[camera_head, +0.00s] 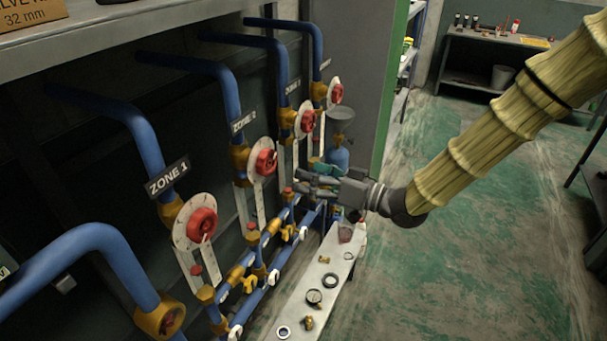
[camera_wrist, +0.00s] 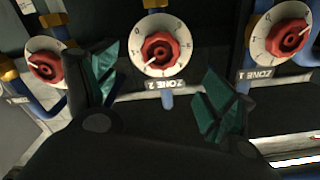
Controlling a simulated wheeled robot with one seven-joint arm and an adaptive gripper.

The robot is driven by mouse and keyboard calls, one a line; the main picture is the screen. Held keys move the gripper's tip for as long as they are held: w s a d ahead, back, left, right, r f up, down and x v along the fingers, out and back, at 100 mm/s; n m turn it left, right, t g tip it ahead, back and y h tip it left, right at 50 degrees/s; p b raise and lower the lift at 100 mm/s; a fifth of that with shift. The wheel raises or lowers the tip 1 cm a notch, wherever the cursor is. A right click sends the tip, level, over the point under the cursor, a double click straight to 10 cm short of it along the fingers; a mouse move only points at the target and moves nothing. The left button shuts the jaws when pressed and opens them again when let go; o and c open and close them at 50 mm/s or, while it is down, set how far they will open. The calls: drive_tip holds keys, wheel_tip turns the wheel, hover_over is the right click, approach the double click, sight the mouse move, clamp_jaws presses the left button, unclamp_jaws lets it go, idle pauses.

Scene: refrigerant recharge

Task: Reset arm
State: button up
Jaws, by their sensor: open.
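My gripper (camera_head: 318,180) is at the end of my arm, which reaches in from the right in the head view. It is level with the valve row, beside the pipes and above the far part of the narrow bench. In the wrist view my gripper (camera_wrist: 160,95) is open, its two green-padded fingers spread wide with nothing between them. Beyond the fingers, the red Zone 2 knob (camera_wrist: 160,50) on its white dial faces the camera. It also shows in the head view (camera_head: 265,162). I cannot see contact between the gripper and any valve.
The red Zone 1 knob (camera_head: 202,224) is nearest. Blue pipes (camera_head: 148,140) and brass fittings run along the left. A narrow white bench (camera_head: 290,318) holds small parts below. A blue bottle (camera_head: 338,158) stands behind the gripper. The green floor (camera_head: 480,240) on the right is open.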

idle(0.3)
drive_tip(key=s+d+f+m+h+b, duration=0.1)
drive_tip(key=s+d+f+m+h, duration=0.2)
drive_tip(key=f, duration=0.8)
drive_tip(key=s+d+f+m+h+b, duration=0.1)
drive_tip(key=s+d+f+h, duration=0.25)
drive_tip(key=f, duration=0.75)
drive_tip(key=s+d+f+m+h+b, duration=0.1)
drive_tip(key=s+d+f+m+h, duration=0.25)
drive_tip(key=f, duration=0.75)
drive_tip(key=s+d+f+g+h+b, duration=0.1)
drive_tip(key=s+d+f+g+h, duration=0.1)
drive_tip(key=s+d+f, duration=0.3)
drive_tip(key=s+d+f+m+g+h, duration=0.1)
drive_tip(key=s+d+f, duration=0.4)
drive_tip(key=s, duration=0.7)
drive_tip(key=s+d+f+g+h+b, duration=0.1)
drive_tip(key=s+d+f+g+h, duration=0.2)
drive_tip(key=s+d+f, duration=0.3)
drive_tip(key=s, duration=0.3)
drive_tip(key=shift+s+f+m+g+h+b, duration=0.2)
drive_tip(key=shift+f+m+g+h+b, duration=0.1)
drive_tip(key=shift+f+m+g, duration=0.1)
drive_tip(key=shift+r, duration=0.1)
